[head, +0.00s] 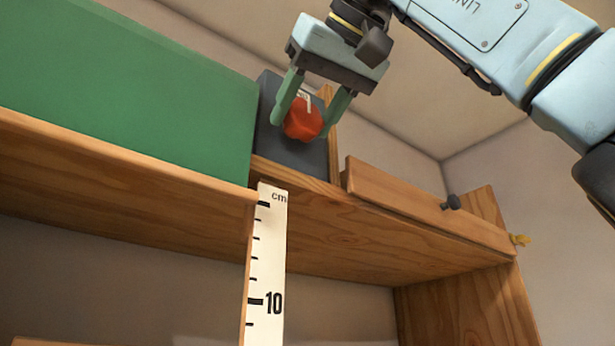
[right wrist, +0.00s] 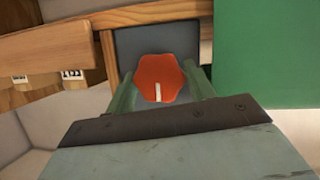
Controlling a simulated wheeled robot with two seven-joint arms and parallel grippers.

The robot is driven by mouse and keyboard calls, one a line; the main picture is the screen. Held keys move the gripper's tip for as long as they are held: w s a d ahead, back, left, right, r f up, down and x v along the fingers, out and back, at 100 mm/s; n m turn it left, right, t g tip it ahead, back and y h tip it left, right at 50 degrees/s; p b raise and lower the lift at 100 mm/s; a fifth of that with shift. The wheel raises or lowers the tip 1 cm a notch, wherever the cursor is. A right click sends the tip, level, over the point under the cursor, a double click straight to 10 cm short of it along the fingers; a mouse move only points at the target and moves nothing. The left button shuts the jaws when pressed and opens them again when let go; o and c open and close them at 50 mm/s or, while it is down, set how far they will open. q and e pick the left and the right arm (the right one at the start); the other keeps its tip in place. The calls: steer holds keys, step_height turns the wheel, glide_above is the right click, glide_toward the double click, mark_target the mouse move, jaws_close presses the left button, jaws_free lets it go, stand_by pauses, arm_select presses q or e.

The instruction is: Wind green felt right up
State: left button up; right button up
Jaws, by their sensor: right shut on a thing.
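The green felt (head: 130,90) is a broad flat panel at the left, ending beside a dark grey block. It also shows at the right of the right wrist view (right wrist: 266,50). An orange-red knob (head: 302,120) with a white mark sits on the dark grey block (head: 280,150). My right gripper (head: 308,112) is shut on the knob, one green finger on each side. In the right wrist view the knob (right wrist: 160,75) lies between the fingers, its white mark pointing down. My left gripper is not in view.
A white ruler marked in cm (head: 267,265) hangs below the wooden rail, just under the block. A wooden upright (head: 470,300) stands at the lower right.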

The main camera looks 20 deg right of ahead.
stand_by(0.4)
steer(key=o, duration=1)
steer(key=shift+c, duration=0.2)
steer(key=v, duration=0.7)
steer(key=shift+s, duration=0.25)
